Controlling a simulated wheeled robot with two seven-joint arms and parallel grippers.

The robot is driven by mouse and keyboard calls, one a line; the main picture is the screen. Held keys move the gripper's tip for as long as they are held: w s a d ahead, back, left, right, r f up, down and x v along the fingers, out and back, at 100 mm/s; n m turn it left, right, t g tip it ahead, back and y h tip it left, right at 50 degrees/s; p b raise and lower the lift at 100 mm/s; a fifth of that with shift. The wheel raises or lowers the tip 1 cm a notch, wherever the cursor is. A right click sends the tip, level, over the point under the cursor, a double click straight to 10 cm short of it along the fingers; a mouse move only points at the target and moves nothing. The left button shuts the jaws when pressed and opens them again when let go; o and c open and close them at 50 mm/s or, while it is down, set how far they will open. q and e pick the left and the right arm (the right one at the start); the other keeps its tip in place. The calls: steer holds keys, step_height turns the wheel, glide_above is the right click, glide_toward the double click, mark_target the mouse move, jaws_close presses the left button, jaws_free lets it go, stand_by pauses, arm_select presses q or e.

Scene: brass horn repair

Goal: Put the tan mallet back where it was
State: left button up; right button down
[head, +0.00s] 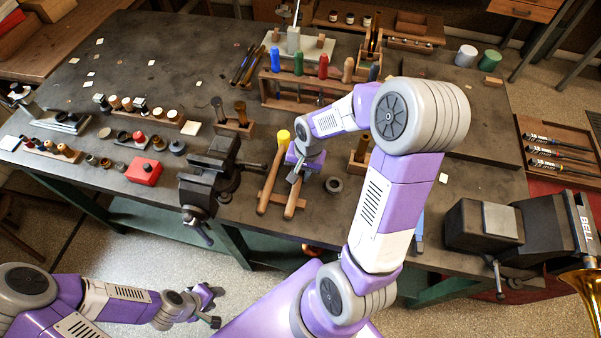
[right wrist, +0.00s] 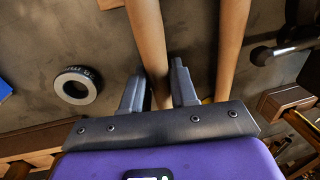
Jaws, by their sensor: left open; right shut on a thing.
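Two wooden mallet handles lie side by side near the bench's front edge. The right one, the held mallet (head: 290,206), has its head hidden behind my right arm, so I cannot confirm it is the tan one. The left one, a yellow-headed mallet (head: 283,137), lies beside it. My right gripper (head: 296,174) is shut on the right handle. In the right wrist view, my right gripper (right wrist: 160,90) has the held mallet's handle (right wrist: 148,35) between its fingers; the other handle (right wrist: 232,40) passes outside them. My left gripper (head: 211,306) is open and empty, low over the floor.
A dark ring (head: 333,185) lies right of the handles and also shows in the right wrist view (right wrist: 76,85). A vise (head: 212,175) stands to the left, another vise (head: 490,225) to the right. A wooden tool rack (head: 310,92) stands behind.

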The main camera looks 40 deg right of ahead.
steer(key=shift+w+f, duration=0.1)
steer(key=shift+f, duration=0.2)
steer(key=shift+r, duration=0.1)
steer(key=c, duration=0.9)
jaws_free()
steer(key=r+p, duration=0.1)
steer(key=r, duration=0.3)
steer(key=s+r, duration=0.1)
steer(key=r, duration=0.3)
steer(key=d+r+p, duration=0.1)
steer(key=r, duration=0.2)
steer(key=shift+s+d+r+p, duration=0.1)
steer(key=shift+s+r+p, duration=0.2)
steer(key=shift+r, duration=0.1)
